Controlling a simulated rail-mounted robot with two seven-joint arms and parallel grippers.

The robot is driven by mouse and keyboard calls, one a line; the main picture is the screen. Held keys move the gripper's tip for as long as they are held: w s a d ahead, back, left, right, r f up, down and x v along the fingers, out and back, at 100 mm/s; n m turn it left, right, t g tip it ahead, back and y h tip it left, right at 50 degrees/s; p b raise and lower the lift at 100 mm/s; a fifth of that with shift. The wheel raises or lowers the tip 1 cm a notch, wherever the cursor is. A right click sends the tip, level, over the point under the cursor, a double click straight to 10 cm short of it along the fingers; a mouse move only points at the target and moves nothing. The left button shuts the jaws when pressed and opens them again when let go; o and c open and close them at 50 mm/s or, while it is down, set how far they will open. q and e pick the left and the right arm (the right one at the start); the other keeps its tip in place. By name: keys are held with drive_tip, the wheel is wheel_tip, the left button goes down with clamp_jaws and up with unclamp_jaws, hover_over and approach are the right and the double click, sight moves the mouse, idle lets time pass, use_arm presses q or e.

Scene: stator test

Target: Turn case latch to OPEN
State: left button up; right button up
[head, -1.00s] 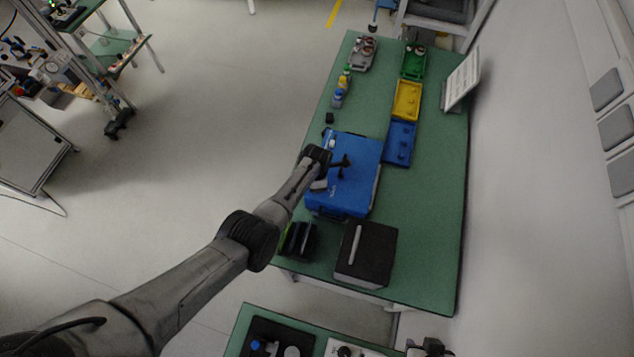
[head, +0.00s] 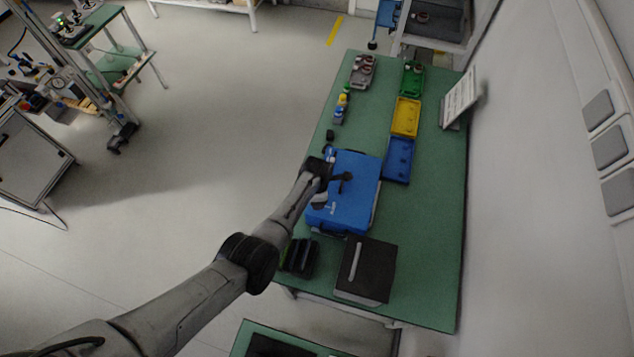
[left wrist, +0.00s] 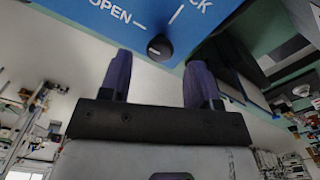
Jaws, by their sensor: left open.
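The blue case (head: 350,212) lies on the green table, under my left arm. In the left wrist view its blue face (left wrist: 60,22) carries the words OPEN and LOCK with white marker lines. The case latch (left wrist: 161,47) is a round black knob below these words, with a short white mark on its left part. I cannot tell for sure which line that mark matches. My left gripper (left wrist: 160,82) is open, its dark fingers either side of the knob in the picture and apart from it. In the head view the left gripper (head: 343,182) is over the case. The right gripper is out of view.
A black box (head: 372,285) and dark holders (head: 301,258) stand before the case. Blue (head: 399,160), yellow (head: 405,116) and green (head: 412,77) trays line the right behind it. Small bottles (head: 340,108) stand behind left.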

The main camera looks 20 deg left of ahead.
use_arm(q)
wheel_tip(320, 180, up, 11)
drive_tip(key=shift+p, duration=0.45)
idle(0.5)
